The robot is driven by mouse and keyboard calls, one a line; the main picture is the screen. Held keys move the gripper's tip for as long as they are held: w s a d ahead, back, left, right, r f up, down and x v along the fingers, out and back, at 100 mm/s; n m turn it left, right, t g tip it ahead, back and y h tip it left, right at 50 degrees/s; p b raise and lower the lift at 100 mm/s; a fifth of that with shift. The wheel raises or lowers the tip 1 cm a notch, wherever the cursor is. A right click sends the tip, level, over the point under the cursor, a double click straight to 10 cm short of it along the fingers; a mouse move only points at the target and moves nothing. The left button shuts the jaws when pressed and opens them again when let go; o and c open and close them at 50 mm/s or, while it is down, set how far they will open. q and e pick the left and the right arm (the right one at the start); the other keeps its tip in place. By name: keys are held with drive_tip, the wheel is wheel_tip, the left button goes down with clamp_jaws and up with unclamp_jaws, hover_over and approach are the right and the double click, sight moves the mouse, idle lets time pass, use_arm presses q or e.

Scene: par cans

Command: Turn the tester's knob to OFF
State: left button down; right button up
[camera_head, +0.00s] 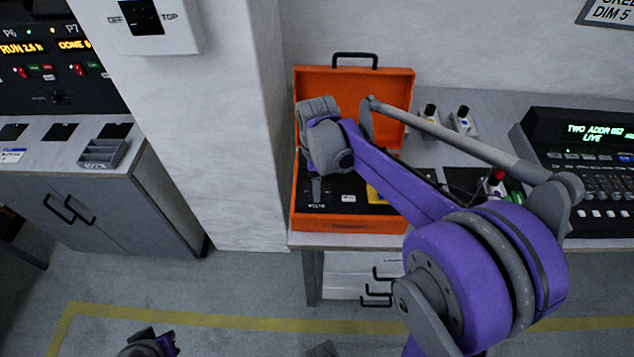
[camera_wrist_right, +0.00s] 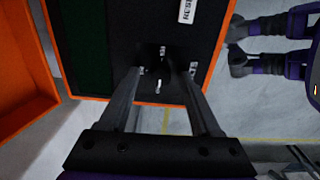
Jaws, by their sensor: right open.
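The tester is an open orange case (camera_head: 350,226) with a dark panel, standing on the table's left end. In the right wrist view its dark panel (camera_wrist_right: 128,30) fills the upper middle. My right gripper (camera_head: 316,196) points down over the panel's left part. In the right wrist view my right gripper (camera_wrist_right: 158,70) is open, with its fingers on either side of a small dark knob (camera_wrist_right: 153,55). The knob's setting is too dark to read. What seems to be my left gripper (camera_head: 150,345) shows at the bottom edge; its fingers are unclear.
The case lid (camera_head: 395,85) stands raised behind the panel. A white pillar (camera_head: 235,150) is close on the left. A lit console (camera_head: 590,150) and small bottles (camera_head: 463,118) stand to the right on the table. The floor in front is clear.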

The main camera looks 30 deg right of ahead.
wheel_tip(320, 180, up, 11)
drive_tip(key=shift+p, duration=0.45)
drive_tip(key=shift+f, duration=0.1)
idle(0.4)
drive_tip(key=s+a+f+m+t+p, duration=0.1)
drive_tip(key=s+a+f+m+t, duration=0.1)
drive_tip(key=s+m, duration=0.4)
drive_tip(key=s+a+f+m+t+p, duration=0.1)
drive_tip(key=s+a+f+m+t, duration=0.2)
drive_tip(key=s, duration=0.7)
wheel_tip(320, 180, down, 3)
drive_tip(key=a+m, duration=0.2)
drive_tip(key=shift+a+m, duration=0.25)
drive_tip(key=shift+m, duration=0.15)
